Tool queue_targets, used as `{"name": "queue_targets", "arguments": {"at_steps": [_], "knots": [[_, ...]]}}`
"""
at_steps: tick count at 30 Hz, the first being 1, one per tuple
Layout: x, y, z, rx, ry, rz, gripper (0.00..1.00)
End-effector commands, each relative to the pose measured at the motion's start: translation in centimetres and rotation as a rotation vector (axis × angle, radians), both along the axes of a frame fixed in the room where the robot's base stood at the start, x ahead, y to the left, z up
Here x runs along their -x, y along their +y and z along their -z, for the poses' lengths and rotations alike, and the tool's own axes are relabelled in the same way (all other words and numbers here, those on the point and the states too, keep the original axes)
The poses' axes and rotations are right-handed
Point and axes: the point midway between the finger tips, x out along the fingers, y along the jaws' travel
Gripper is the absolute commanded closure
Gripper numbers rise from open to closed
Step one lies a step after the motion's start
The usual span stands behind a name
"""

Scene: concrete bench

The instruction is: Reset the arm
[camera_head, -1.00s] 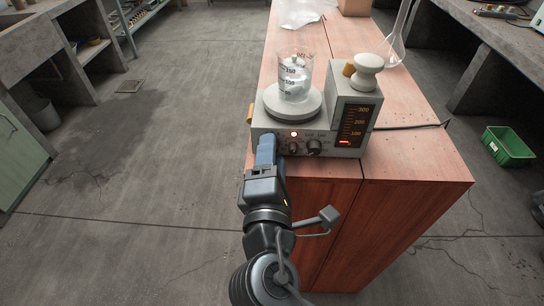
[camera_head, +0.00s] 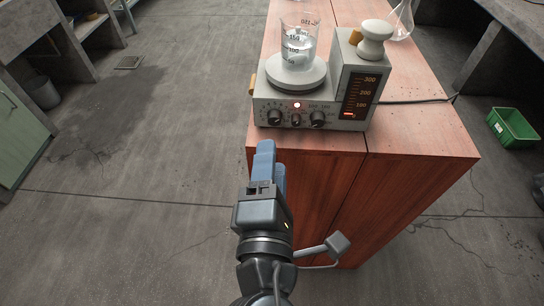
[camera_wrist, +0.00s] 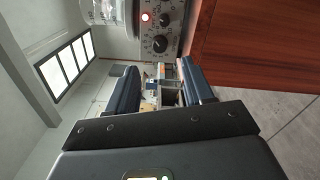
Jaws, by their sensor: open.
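My gripper (camera_head: 268,160) is in front of the wooden bench's near edge, below and to the left of the hot plate's front panel. It holds nothing. In the wrist view, its two blue fingers (camera_wrist: 158,88) stand apart with a clear gap between them. The hot plate (camera_head: 310,112) sits on the bench near the front edge, with a lit red lamp and several knobs on its panel. Its panel also shows at the top of the wrist view (camera_wrist: 165,25). A glass beaker (camera_head: 298,48) with clear contents stands on its round plate.
The wooden bench (camera_head: 415,150) fills the middle right. A glass flask (camera_head: 400,22) stands further back on it, and a cable runs to the right. A green crate (camera_head: 512,128) is on the floor at right. The floor left of the bench is open.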

Motion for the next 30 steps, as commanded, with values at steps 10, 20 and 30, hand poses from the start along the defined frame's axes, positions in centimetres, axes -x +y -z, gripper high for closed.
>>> {"name": "queue_targets", "arguments": {"at_steps": [10, 20, 30], "knots": [[0.0, 0.0, 0.0, 0.0, 0.0, 0.0, 0.48], [2.5, -4.1, 5.2, -0.163, 0.136, -0.046, 0.48], [11.9, -12.0, 11.0, -0.711, 0.358, -0.047, 0.48]]}}
